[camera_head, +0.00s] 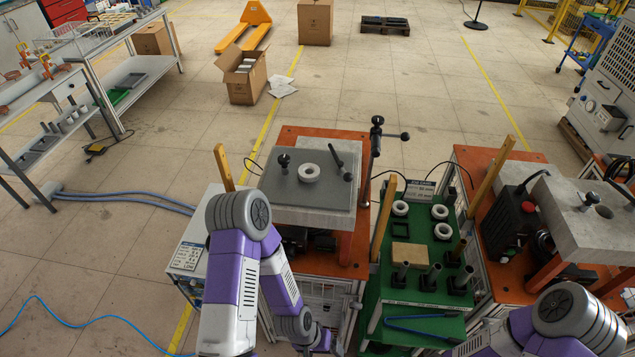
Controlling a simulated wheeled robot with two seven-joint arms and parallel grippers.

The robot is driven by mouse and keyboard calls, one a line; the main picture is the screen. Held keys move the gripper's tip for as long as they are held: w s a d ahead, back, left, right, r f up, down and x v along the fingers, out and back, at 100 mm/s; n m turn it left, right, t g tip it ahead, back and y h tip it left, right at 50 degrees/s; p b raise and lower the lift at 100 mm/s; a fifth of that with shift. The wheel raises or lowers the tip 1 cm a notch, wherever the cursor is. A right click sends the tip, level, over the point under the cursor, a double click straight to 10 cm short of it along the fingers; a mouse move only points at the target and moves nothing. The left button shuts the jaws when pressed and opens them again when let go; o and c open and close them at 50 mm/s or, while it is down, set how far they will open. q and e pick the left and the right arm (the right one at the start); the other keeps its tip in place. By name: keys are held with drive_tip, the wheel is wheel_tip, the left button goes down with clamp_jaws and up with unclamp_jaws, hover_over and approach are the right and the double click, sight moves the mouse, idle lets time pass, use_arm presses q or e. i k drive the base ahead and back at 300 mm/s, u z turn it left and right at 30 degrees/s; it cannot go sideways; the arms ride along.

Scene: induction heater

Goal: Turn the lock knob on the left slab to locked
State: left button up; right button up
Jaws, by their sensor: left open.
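The left slab (312,209) is a grey plate on an orange-topped stand, with a white ring (309,172) on its middle. A black knob (284,160) stands on its left part. A slim black lever (336,154) and a small dark knob (348,176) are on its right part. I cannot tell which is the lock knob or its setting. My left gripper (318,343) is low at the bottom edge, in front of the left stand, open and apart from the slab; its fingers are mostly hidden. My right gripper is out of view below my right arm.
A black post with a side handle (376,133) rises at the slab's right. A green table (403,284) with rings and dark cylinders stands between the stands. Another grey slab (567,213) is at right. Wooden posts (383,218) rise nearby.

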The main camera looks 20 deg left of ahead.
sight(284, 160)
drive_tip(key=z, duration=1.95)
drive_tip(key=k, duration=1.5)
drive_tip(key=u, duration=1.75)
drive_tip(key=i, duration=0.4)
drive_tip(key=u, duration=0.05)
